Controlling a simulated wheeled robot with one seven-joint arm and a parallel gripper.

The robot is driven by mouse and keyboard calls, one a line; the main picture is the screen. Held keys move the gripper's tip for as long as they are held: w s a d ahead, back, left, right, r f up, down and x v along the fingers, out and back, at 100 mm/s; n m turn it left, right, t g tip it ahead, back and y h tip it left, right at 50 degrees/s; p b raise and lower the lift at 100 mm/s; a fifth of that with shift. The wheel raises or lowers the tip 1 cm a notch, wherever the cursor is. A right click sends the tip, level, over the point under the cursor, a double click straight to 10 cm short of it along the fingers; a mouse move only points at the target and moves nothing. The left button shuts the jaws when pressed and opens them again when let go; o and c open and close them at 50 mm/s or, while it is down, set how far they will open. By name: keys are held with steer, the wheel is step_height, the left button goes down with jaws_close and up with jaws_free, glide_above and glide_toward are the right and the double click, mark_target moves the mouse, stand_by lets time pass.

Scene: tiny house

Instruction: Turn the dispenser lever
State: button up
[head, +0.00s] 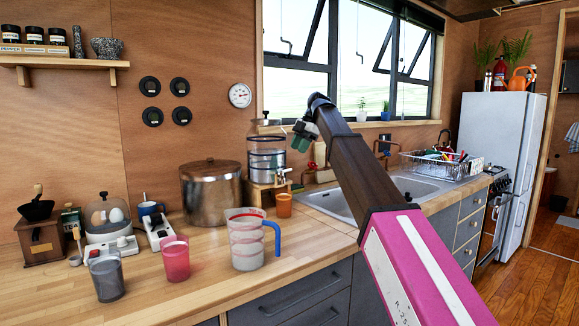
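The dispenser (267,160) is a clear cylinder with metal bands and a dark knobbed lid. It stands on a wooden stand (262,193) on the counter, against the back wall. Its small metal tap and lever (282,175) show at the lower right front. An orange cup (284,205) stands below the tap. My gripper (301,136) is at the end of my raised arm, above and to the right of the tap and apart from it in the picture. It is small and dark here, and its fingers are not clear.
A large metal pot (210,190) stands left of the dispenser. A measuring jug (247,240), a pink cup (176,258) and a grey cup (106,277) stand in front. The sink (345,203) is to the right. Bare counter (200,284) lies along the front edge.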

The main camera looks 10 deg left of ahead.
mark_target(286, 171)
steer(key=x, duration=0.8)
steer(key=shift+f, duration=0.15)
steer(key=shift+c, duration=0.3)
jaws_close()
